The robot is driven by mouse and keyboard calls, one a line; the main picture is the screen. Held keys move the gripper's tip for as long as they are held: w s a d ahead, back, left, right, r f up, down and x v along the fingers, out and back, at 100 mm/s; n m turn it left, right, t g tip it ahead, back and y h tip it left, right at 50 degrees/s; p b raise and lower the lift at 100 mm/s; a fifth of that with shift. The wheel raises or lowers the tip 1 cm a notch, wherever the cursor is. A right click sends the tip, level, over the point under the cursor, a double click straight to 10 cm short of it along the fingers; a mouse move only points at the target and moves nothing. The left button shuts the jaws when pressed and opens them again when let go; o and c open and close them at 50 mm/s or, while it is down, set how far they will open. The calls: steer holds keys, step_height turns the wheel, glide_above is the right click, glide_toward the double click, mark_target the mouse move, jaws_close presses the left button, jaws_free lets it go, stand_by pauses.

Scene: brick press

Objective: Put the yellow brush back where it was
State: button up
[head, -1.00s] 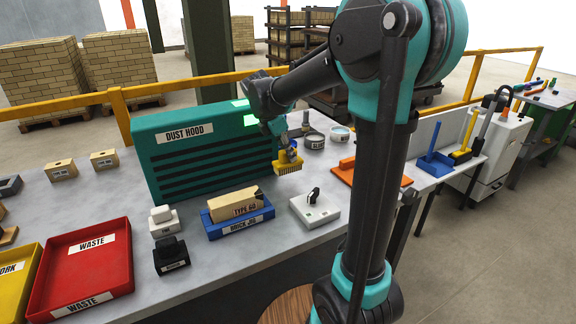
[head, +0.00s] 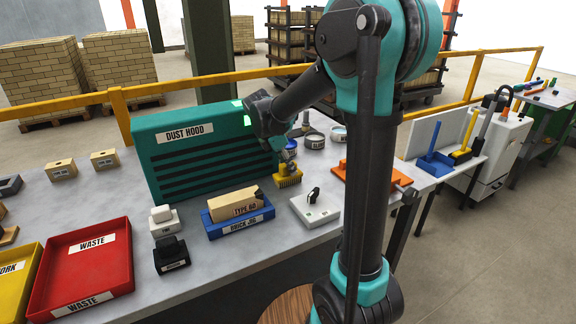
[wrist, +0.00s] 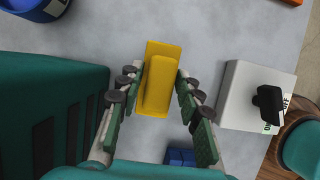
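The yellow brush (head: 288,177), bristles down, is at the bench behind the white switch box and to the right of the dust hood in the head view. Whether its bristles touch the bench is unclear. In the wrist view its yellow back and handle (wrist: 160,85) lie between the fingertips of my gripper (wrist: 160,74). My gripper also shows in the head view (head: 282,160), just above the brush. The fingers stand close on both sides of the handle; whether they press on it cannot be told.
The green dust hood (head: 200,150) stands close on the left. The blue brick jig (head: 238,227) holds a brick in front, with the white switch box (head: 314,208) to its right. A blue tin (head: 290,146) and grey tins stand behind. An orange tool (head: 362,172) lies to the right.

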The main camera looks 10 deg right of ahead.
steer(key=shift+o, duration=0.5)
steer(key=shift+r, duration=0.2)
steer(key=v, duration=1.2)
steer(key=shift+d, duration=0.1)
steer(key=shift+c, duration=0.4)
stand_by(1.0)
